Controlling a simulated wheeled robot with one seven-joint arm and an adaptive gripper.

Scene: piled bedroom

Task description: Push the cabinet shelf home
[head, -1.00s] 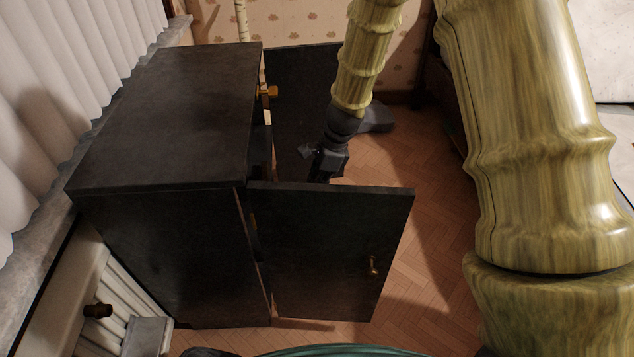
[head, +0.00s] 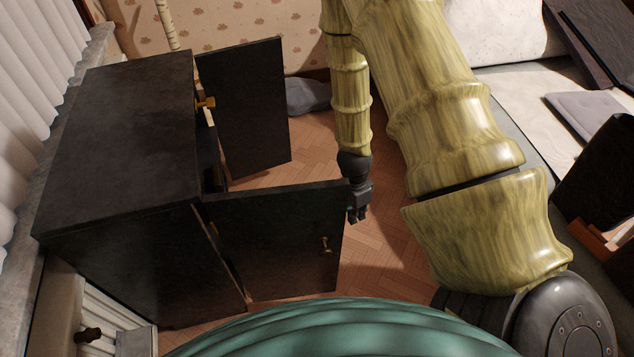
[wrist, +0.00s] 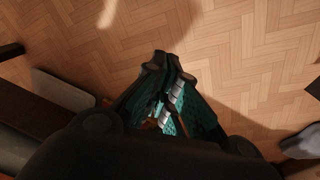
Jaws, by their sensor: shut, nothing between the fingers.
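The black cabinet (head: 120,130) stands at the left in the head view, with its far door (head: 245,110) and near door (head: 275,240) both swung open. Its front opening (head: 212,165) shows only as a narrow dark strip between the doors. I cannot make out the shelf or how far out it sits. My gripper (head: 358,217) points down just beside the free edge of the near door, clear of the opening. In the wrist view my gripper (wrist: 168,62) has its fingers together over the floor, with nothing held.
Herringbone floor (head: 300,150) is clear between the doors. A grey cushion-like object (head: 308,95) lies beyond the far door. A bed (head: 520,90) is at the right, with dark boxes (head: 600,180) near it. A radiator (head: 105,305) is at the lower left.

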